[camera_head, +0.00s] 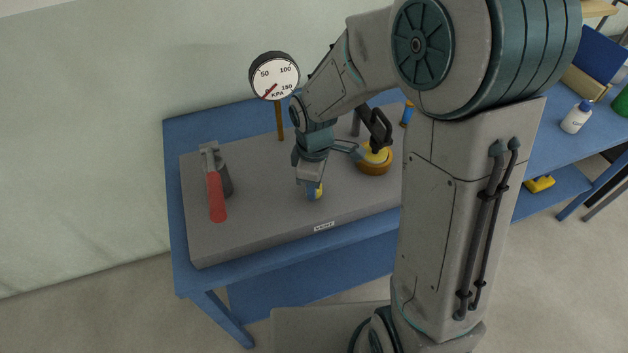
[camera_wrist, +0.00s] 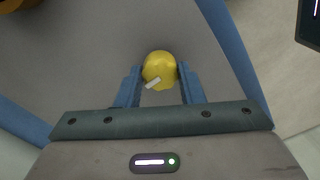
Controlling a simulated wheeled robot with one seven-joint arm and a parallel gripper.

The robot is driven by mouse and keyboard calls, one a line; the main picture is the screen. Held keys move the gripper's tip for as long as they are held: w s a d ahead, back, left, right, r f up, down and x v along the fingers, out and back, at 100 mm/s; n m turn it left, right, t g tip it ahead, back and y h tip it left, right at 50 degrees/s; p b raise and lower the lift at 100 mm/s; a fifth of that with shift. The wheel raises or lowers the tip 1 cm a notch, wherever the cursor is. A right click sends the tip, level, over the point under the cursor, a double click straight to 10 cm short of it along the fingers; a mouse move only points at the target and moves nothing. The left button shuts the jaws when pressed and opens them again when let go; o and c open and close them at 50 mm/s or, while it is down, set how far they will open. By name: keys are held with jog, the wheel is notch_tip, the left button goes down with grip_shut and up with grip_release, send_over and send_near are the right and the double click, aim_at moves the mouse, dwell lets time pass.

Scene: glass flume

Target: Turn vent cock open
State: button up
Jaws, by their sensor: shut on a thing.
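The vent cock shows as a round yellow knob (camera_wrist: 157,65) with a white pointer mark in the wrist view. The mark lies slanted, its left end lower in the picture. My gripper (camera_wrist: 160,76) has its two blue fingers on either side of the knob, shut on it. In the head view the gripper (camera_head: 314,190) is at the front part of the grey bench top, with only a bit of yellow knob (camera_head: 319,189) showing beside the finger. The rest of the knob is hidden there.
A gauge (camera_head: 274,76) marked KPA stands on a post behind. A red-handled lever (camera_head: 216,197) is at the left of the grey slab (camera_head: 262,226). A yellow-topped round fitting (camera_head: 374,168) is right of the gripper. A bottle (camera_head: 576,117) stands on another blue table.

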jog(key=o, duration=1)
notch_tip(320, 180, up, 14)
jog(key=shift+f, duration=0.1)
jog(key=s+d+m+t, duration=0.1)
jog(key=s+d+m, duration=0.3)
jog(key=m, duration=0.1)
jog(key=s+d+m+t, duration=0.1)
jog(key=s+d+m, duration=0.2)
jog(key=s+m, duration=0.1)
jog(key=s+d+m+t, duration=0.1)
jog(key=s+d+m, duration=0.3)
jog(key=m, duration=0.1)
jog(key=shift+s+d+m, duration=0.3)
jog(key=shift+s+d, duration=0.05)
